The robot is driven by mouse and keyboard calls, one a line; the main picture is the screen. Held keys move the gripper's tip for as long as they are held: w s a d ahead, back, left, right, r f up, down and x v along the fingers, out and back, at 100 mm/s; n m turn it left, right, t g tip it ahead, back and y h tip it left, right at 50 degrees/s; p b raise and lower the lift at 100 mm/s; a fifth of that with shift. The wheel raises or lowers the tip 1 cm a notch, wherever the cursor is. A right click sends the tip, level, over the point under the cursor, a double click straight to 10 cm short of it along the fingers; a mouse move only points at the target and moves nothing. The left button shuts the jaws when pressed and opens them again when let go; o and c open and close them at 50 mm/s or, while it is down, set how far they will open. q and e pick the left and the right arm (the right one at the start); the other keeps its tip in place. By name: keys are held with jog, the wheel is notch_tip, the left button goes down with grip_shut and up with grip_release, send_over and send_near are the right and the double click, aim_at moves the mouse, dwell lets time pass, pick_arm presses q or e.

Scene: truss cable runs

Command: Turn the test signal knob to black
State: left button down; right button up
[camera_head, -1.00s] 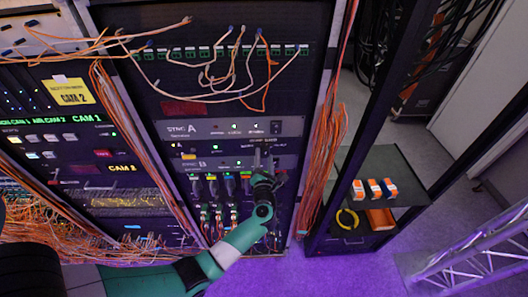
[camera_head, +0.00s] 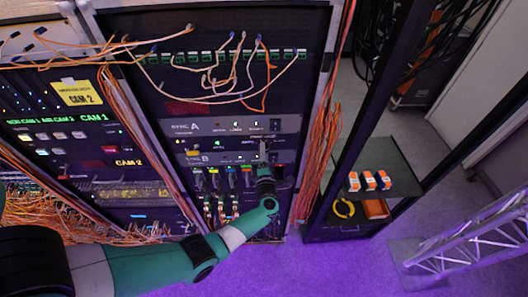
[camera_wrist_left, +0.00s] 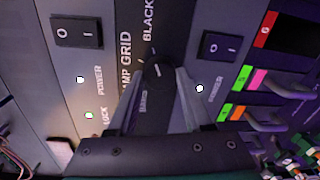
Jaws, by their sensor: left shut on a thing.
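The test signal knob (camera_wrist_left: 158,72) is a round dark knob with a short white line on its face. It shows in the left wrist view on a narrow dark panel with the words BLACK, GRID, RAMP and BARS. BLACK is printed above the knob in this view and BARS below it, between my fingers. My left gripper (camera_wrist_left: 159,88) is shut on the knob, one finger on each side. In the head view my left gripper (camera_head: 263,158) is at the rack front, right of the SYNC B unit, and hides the knob. My right gripper is not in view.
Rocker power switches (camera_wrist_left: 76,31) and (camera_wrist_left: 218,46) flank the knob panel in the left wrist view. Coloured plugs with cables (camera_head: 219,181) sit close left of my gripper. Orange cable bundles (camera_head: 322,140) hang to the right. A shelf (camera_head: 393,158) stands further right.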

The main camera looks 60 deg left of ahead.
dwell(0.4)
pick_arm(q)
jog(key=shift+c, duration=1.6)
grip_release()
jog(key=p+v, duration=0.1)
jog(key=v, duration=1)
jog(key=shift+s+d, duration=0.15)
jog(key=shift+d, duration=0.15)
